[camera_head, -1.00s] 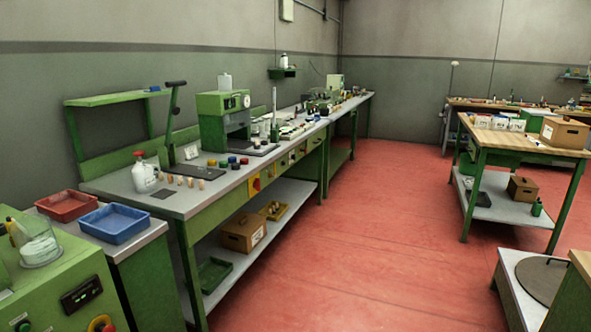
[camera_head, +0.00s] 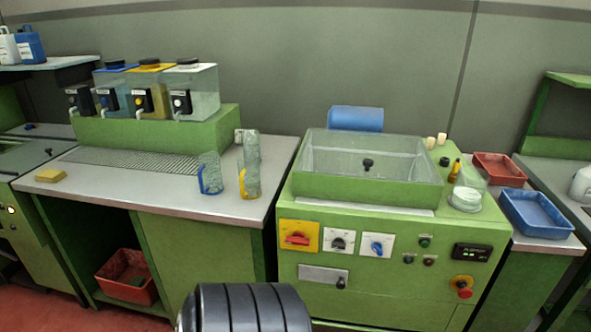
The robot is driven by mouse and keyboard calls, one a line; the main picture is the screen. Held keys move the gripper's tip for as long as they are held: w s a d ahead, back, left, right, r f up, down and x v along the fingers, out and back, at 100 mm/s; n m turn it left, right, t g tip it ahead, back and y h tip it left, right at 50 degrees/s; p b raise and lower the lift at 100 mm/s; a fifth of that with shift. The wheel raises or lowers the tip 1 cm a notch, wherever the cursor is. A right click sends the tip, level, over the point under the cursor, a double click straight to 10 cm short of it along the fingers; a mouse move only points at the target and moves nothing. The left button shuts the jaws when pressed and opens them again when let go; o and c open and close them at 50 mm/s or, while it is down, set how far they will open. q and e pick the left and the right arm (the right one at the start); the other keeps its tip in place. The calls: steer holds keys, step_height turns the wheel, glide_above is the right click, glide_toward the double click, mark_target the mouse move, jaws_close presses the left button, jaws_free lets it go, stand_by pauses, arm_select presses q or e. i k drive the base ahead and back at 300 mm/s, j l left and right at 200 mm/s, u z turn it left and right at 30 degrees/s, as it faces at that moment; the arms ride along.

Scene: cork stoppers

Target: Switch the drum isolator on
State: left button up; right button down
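A green machine (camera_head: 400,216) with a clear-lidded top stands right of centre. On the left of its front panel is a yellow plate with a red rotary handle (camera_head: 298,239), which looks like the isolator. The red handle appears to lie roughly horizontal; its markings are too small to read. To its right are a black knob (camera_head: 339,243) and a blue knob (camera_head: 377,247), each on a white plate. Neither gripper is in view. A black ribbed part of my own body shows at the bottom centre, below the panel.
The panel also has small buttons (camera_head: 424,242), a dark display (camera_head: 471,252) and a red stop button on yellow (camera_head: 463,290). A bench (camera_head: 100,190) with dispensers and two jugs stands left. Red and blue trays (camera_head: 541,213) lie right.

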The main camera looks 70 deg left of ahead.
mark_target(297, 238)
steer(key=u, duration=2.35)
